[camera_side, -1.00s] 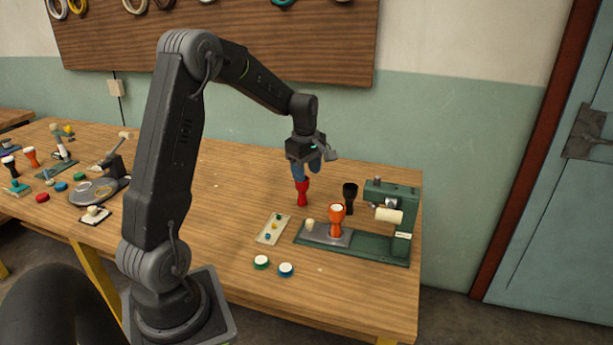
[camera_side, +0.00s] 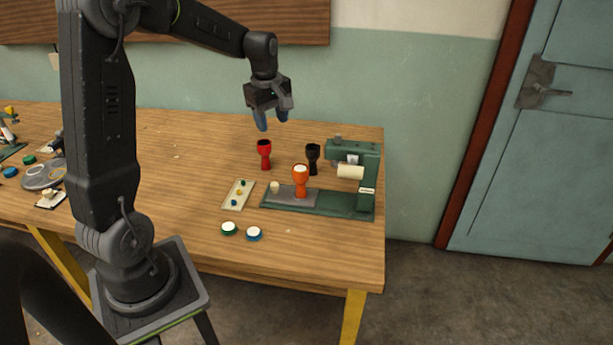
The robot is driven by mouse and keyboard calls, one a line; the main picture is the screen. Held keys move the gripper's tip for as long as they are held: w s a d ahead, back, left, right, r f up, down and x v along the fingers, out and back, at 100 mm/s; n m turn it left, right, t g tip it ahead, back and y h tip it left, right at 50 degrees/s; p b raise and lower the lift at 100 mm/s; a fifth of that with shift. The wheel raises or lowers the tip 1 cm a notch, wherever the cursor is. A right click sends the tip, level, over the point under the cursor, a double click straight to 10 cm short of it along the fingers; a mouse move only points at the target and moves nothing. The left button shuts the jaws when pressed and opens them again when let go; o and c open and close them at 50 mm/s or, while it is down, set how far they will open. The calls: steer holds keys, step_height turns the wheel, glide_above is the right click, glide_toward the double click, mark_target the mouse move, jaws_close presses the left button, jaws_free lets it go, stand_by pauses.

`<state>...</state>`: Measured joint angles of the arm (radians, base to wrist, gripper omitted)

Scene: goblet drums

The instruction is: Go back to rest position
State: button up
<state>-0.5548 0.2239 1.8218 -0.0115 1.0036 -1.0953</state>
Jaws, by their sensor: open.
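My gripper (camera_side: 271,122) is open and empty, fingers pointing down, in the air above the back of the table. A red goblet drum (camera_side: 264,154) stands upright on the table below it, apart from the fingers. A black goblet drum (camera_side: 312,158) stands upright just right of the red one. An orange goblet drum (camera_side: 300,181) with a white top stands upright on the grey plate of a green machine (camera_side: 345,202).
A small tray (camera_side: 247,187) with coloured pieces lies left of the machine. More tools and discs are at the table's left. The middle of the table (camera_side: 190,150) is clear.

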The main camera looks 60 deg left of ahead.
steer(key=s+d+r+m+t, duration=0.1)
steer(key=s+d+r+m, duration=0.3)
steer(key=d, duration=0.3)
steer(key=s+d+r+m+t, duration=0.1)
steer(key=s+d+r+m, duration=0.15)
steer(key=d+m, duration=0.4)
steer(key=s+d+m+t, duration=0.2)
steer(key=s+d+m, duration=0.6)
steer(key=s, duration=0.3)
steer(key=shift+d+f+t, duration=0.35)
steer(key=shift+d+t, duration=0.05)
